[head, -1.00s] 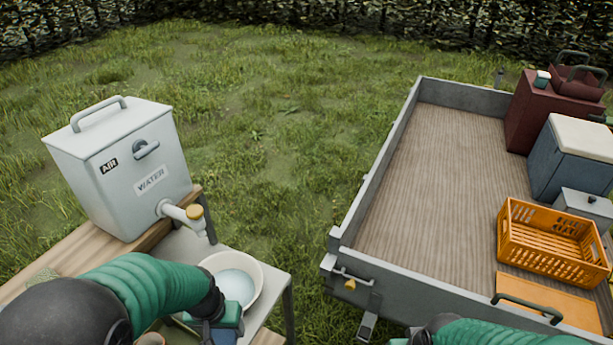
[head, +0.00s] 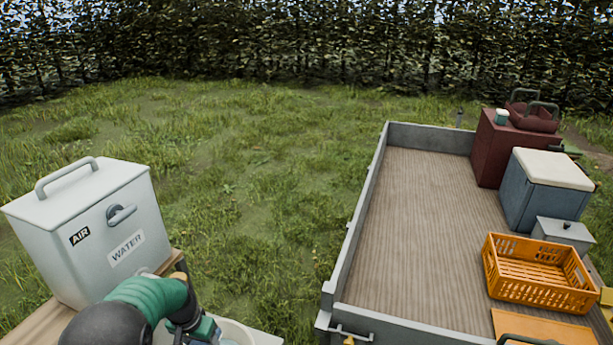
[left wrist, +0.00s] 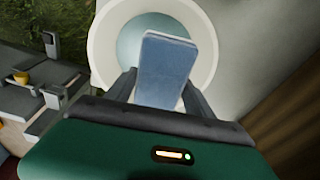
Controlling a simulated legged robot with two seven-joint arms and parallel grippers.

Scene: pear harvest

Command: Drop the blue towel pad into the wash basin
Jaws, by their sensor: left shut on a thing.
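The blue towel pad (left wrist: 165,72) shows in the left wrist view, between the two fingers of my left gripper (left wrist: 160,88), which is shut on it. The white wash basin (left wrist: 103,50) lies behind the pad in that view, with pale blue water inside. The pad overlaps the basin's opening in the picture; the height between them is hard to tell. In the head view my left gripper (head: 203,333) is at the bottom edge, beside the basin (head: 236,331), which is mostly cut off. My right gripper is not visible.
A grey water tank (head: 95,228) with a tap stands on a wooden bench at left. At right is a trailer bed (head: 410,230) holding an orange crate (head: 540,274), a cooler (head: 545,190) and a dark red cabinet (head: 500,150). Grass lies between them.

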